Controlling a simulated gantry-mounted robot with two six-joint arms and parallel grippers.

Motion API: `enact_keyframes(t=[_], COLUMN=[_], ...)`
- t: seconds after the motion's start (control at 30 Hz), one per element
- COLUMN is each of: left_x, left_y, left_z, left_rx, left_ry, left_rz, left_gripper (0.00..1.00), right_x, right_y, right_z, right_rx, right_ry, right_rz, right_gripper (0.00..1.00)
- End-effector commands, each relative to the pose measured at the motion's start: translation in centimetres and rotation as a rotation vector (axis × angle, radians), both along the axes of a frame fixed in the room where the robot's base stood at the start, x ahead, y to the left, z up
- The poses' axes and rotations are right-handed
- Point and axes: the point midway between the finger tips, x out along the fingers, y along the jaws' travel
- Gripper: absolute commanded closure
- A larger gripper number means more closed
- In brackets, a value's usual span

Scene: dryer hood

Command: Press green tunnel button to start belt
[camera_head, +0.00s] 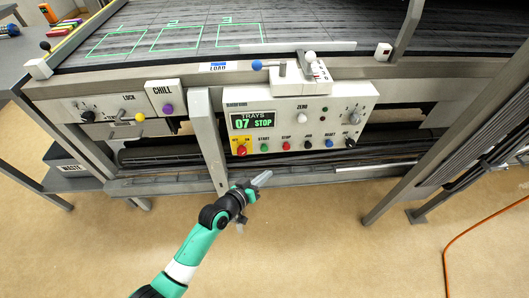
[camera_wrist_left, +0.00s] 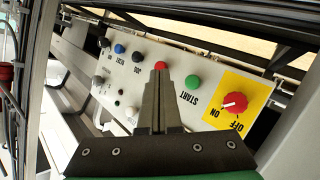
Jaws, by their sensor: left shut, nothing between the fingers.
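The green button (camera_head: 264,148), labelled START, sits on the white control panel (camera_head: 345,97) in the head view. The green button (camera_wrist_left: 193,82) also shows in the left wrist view, beside my left fingertips. My left gripper (camera_head: 262,179) is shut and empty, below the panel in the head view. In the left wrist view its closed fingers (camera_wrist_left: 159,68) point at the panel and overlap the red STOP button (camera_wrist_left: 161,65). I cannot tell whether they touch the panel. The display (camera_head: 253,120) reads TRAYS 07 STOP. My right gripper is not in view.
A red rotary switch on a yellow plate (camera_wrist_left: 246,92) is next to the green button. Several other buttons and knobs line the panel. A grey upright post (camera_head: 207,135) stands left of the panel. The dark belt (camera_head: 300,25) lies above, with green outlines.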

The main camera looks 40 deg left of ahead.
Motion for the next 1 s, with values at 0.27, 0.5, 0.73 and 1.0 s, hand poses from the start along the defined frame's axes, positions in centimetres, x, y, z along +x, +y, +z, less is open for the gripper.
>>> enact_keyframes(t=[0.27, 0.5, 0.73, 1.0], left_x=[2.7, 4.3, 4.7, 4.7], left_y=[3.2, 5.2, 5.6, 5.6], left_z=[-0.6, -0.3, 0.0, 0.0], left_rx=[0.002, 0.003, 0.001, 0.002], left_ry=[-0.003, -0.002, 0.000, 0.000], left_rz=[0.001, 0.001, 0.000, -0.001], left_gripper=[1.00, 1.00, 1.00, 1.00], right_x=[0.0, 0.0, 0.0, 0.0], right_y=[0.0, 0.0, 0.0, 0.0], right_z=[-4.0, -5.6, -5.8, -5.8], right_rx=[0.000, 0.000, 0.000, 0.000], right_ry=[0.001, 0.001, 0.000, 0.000], right_rz=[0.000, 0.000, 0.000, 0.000], right_gripper=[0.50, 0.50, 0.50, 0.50])
